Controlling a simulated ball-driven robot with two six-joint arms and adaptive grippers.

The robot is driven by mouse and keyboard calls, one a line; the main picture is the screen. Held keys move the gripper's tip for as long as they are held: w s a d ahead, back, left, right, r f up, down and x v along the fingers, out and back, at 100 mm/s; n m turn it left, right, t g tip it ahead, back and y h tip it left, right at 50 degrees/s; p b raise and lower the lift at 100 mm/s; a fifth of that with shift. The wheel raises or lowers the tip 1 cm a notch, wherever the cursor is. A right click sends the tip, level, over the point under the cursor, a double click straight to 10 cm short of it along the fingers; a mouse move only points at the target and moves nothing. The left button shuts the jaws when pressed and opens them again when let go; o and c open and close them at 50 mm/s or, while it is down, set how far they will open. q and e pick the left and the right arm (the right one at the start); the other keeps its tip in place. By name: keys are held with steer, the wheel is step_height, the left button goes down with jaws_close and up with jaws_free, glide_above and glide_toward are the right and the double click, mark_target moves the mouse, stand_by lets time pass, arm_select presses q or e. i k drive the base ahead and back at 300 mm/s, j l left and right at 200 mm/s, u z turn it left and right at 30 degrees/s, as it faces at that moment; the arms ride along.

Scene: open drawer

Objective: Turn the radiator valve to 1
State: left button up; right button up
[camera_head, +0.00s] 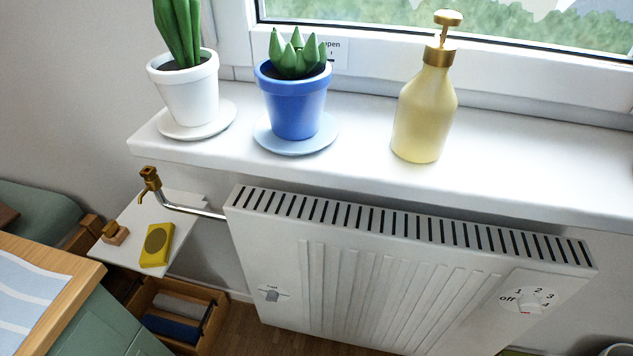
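The white radiator (370,275) hangs below the window sill. Its valve dial (530,300) is at the lower right of the front panel, a white round knob with "off", 1, 2, 3 and 4 printed around it. A small red mark shows at the knob's lower edge, below "off" and away from the 1 at the upper left. Neither of my grippers is in view.
On the sill (360,150) stand a white pot (188,95), a blue pot (294,105) and a yellow pump bottle (425,115). A brass tap (150,180), a yellow box (157,245) and an open wooden drawer (215,315) are at left. The radiator's front looks unobstructed.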

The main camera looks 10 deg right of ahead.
mark_target(531, 303)
steer(key=z, duration=0.45)
steer(key=l+z, duration=0.15)
steer(key=z, duration=0.7)
steer(key=i+l+z, duration=0.1)
steer(key=z, duration=0.35)
